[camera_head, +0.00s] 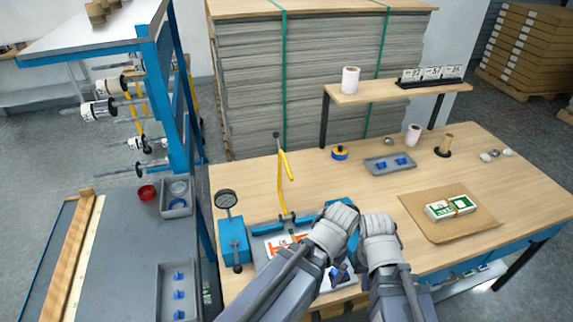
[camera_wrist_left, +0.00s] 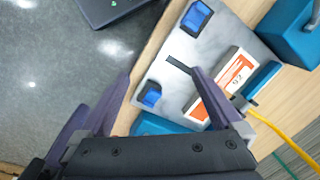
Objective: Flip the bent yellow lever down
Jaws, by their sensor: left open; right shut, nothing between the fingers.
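The bent yellow lever (camera_head: 282,182) stands up from the back of a metal plate fixture (camera_head: 262,258), with a dark knob at its top. Part of it shows at the right edge of the left wrist view (camera_wrist_left: 283,138). An orange and white card (camera_head: 279,243) lies on the plate. My left gripper (camera_wrist_left: 162,75) is open and empty, over the plate's edge near two blue blocks, apart from the lever. My right gripper (camera_head: 376,226) is shut and empty, right of the left one; its fingertips are mostly hidden. My arms cover much of the fixture.
A grey tray (camera_head: 390,163) with blue pieces, a yellow and blue tape roll (camera_head: 339,152) and a brown sheet (camera_head: 430,228) with a green-white pack lie to the right. A wooden shelf (camera_head: 397,93) stands at the back.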

